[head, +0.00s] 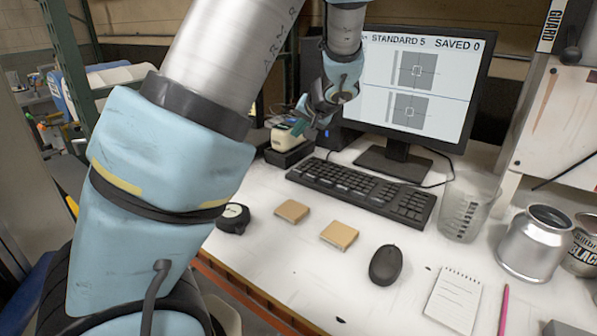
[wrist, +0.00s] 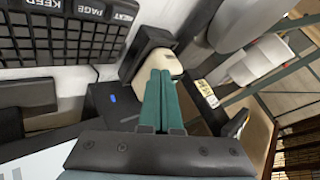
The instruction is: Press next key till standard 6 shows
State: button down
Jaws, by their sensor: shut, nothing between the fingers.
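The monitor (head: 423,75) in the head view reads "STANDARD 5" and "SAVED 0", above two grey panels with crosshairs. The black keyboard (head: 362,190) lies in front of it and also shows in the wrist view (wrist: 65,42). In the head view my gripper (head: 299,127) is beyond the keyboard's left end, by a cream handheld device (head: 285,138) in a black holder. Whether the fingertips touch the device is unclear.
A black mouse (head: 385,265), two tan blocks (head: 339,235), a black round item (head: 233,218) and a notepad (head: 455,300) lie in front of the keyboard. A clear beaker (head: 464,208) and metal can (head: 535,243) stand at right.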

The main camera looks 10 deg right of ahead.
jog(key=shift+f, duration=0.1)
jog(key=b, duration=0.4)
send_over(298, 173)
notch_tip(298, 173, down, 7)
jog(key=shift+w+f, duration=0.1)
jog(key=shift+f+b, duration=0.7)
jog(key=shift+b, duration=0.35)
jog(key=shift+f, duration=0.15)
dwell(1.0)
jog(key=shift+f+b, duration=0.3)
jog(key=shift+b, duration=0.5)
jog(key=shift+f+b, duration=0.3)
jog(key=shift+b, duration=0.25)
dwell(0.6)
jog(key=shift+r+p, duration=0.3)
jog(key=shift+r, duration=0.45)
